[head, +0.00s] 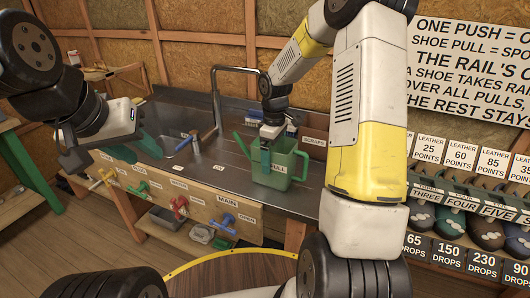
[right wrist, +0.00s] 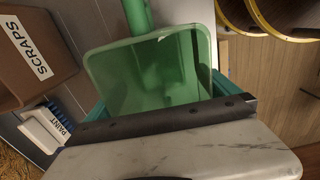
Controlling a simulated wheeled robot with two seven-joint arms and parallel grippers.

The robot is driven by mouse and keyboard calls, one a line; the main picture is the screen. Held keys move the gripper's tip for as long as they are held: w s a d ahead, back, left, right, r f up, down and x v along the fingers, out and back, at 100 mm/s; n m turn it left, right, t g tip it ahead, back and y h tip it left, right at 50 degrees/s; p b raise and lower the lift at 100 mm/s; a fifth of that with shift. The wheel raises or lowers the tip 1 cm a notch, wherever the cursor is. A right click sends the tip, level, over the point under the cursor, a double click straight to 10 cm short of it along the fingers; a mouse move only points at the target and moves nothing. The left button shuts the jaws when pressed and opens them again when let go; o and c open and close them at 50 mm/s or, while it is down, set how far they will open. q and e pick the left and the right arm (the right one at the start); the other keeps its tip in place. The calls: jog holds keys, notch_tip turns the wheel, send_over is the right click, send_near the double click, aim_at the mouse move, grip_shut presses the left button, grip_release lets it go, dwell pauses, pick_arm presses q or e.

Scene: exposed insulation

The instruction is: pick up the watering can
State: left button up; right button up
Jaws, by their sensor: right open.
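The green watering can (head: 285,163) stands upright on the steel counter, with its spout to the left and its handle to the right. In the right wrist view, I look into its open top (right wrist: 150,75). My right gripper (head: 267,155) points down at the can, with a teal finger in front of its upper side. In the right wrist view the gripper's teal fingers (right wrist: 155,100) show spread apart, partly hidden by the gripper body; contact with the can is unclear. My left gripper (head: 135,150) is away to the left, with its teal fingers apart and empty.
A sink tap (head: 216,95) rises left of the can. A brown scraps box (head: 313,143) stands behind it and also shows in the right wrist view (right wrist: 30,55). Coloured valves (head: 180,203) line the counter front. A round wooden table (head: 235,272) is nearest me.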

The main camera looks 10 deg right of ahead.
jog(key=shift+f, duration=0.4)
jog(key=shift+c, duration=0.4)
jog(key=c, duration=1.2)
jog(key=shift+r, duration=0.1)
jog(key=shift+c, duration=0.2)
